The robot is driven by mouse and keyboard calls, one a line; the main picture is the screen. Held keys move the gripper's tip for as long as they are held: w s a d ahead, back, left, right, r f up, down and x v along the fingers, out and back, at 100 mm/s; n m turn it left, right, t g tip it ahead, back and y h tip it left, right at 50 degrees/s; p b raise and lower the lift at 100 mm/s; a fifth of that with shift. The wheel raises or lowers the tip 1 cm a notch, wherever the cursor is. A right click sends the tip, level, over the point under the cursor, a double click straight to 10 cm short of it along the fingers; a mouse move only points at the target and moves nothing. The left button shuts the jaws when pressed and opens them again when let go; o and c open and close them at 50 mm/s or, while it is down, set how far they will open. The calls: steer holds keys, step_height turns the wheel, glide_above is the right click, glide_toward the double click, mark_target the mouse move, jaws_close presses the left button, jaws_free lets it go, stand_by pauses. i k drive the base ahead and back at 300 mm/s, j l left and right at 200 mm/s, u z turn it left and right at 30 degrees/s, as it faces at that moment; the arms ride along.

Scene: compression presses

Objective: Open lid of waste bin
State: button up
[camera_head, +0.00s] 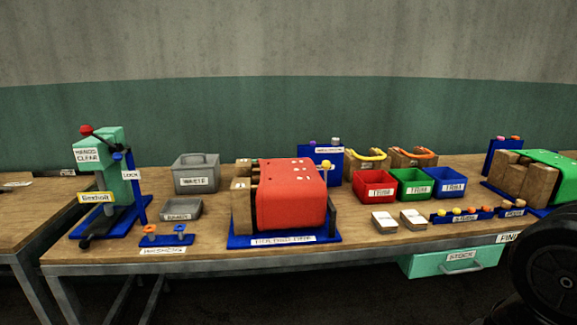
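The waste bin (194,181) is a grey box with a white WASTE label on its front. It stands on the wooden table, left of the red machine. My gripper is not in view. Dark rounded parts at the lower right are probably mine.
A small grey labelled tray (182,209) sits in front of the bin. A green press (103,165) on a blue base stands to the left, and a red machine (290,193) to the right. Red (374,186), green and blue bins are farther right.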

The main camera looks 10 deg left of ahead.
mark_target(188, 161)
steer(key=i+j+u, duration=0.1)
steer(key=j, duration=0.35)
steer(key=i+j, duration=0.1)
steer(key=j, duration=0.35)
steer(key=i+j+u, duration=0.15)
steer(key=j, duration=0.3)
steer(key=i+j+u, duration=0.1)
steer(key=j, duration=0.35)
